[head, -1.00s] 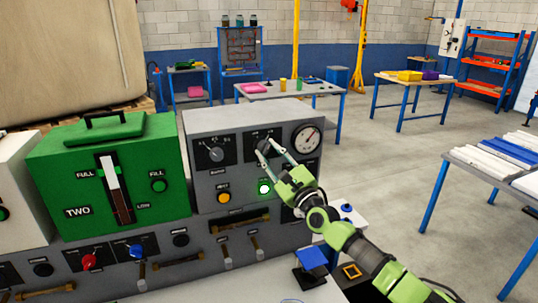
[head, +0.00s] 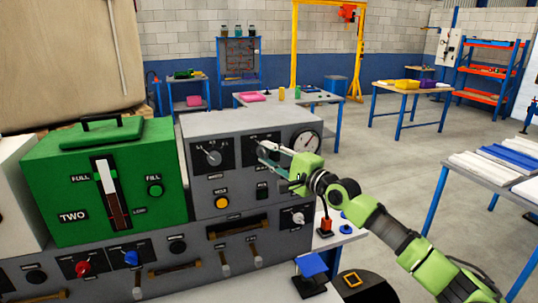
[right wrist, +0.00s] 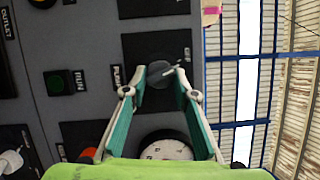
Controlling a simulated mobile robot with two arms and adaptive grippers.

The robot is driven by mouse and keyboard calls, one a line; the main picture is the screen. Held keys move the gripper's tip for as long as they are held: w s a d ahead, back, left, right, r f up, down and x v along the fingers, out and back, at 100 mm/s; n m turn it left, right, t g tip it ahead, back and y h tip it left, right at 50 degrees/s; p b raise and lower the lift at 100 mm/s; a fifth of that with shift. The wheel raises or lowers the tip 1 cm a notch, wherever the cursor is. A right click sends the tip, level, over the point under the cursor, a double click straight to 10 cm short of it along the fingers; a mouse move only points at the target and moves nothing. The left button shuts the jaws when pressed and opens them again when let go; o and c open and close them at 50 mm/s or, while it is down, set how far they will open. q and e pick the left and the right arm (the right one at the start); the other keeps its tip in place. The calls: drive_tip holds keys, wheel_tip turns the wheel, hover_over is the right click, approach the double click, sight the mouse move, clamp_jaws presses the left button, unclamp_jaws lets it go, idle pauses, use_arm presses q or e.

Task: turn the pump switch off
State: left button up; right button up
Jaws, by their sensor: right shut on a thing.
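The pump switch is a grey round knob (right wrist: 160,73) on a dark square plate (right wrist: 158,46) in the right wrist view. In the head view its plate (head: 262,141) is on the grey panel, left of the gauge, and my fingers mostly cover the knob. My right gripper (head: 263,152) reaches in from the right and is shut on the knob; in the right wrist view its two fingers (right wrist: 163,80) close around it. The RUN light (head: 262,191) under the switch is dark green and unlit; it also shows in the right wrist view (right wrist: 57,82). My left gripper is not in view.
The round gauge (head: 306,141) is close beside my right gripper. Another dial (head: 213,157) is left of the pump switch, with a yellow button (head: 222,202) below it. A green box (head: 70,185) stands to the left.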

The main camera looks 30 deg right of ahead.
drive_tip(key=shift+r+n+g+p, duration=0.1)
drive_tip(key=shift+n+g+p, duration=0.25)
drive_tip(key=shift+n, duration=0.45)
drive_tip(key=o, duration=1.1)
drive_tip(key=s+d, duration=0.1)
drive_tip(key=s, duration=1.1)
drive_tip(key=shift+d, duration=0.4)
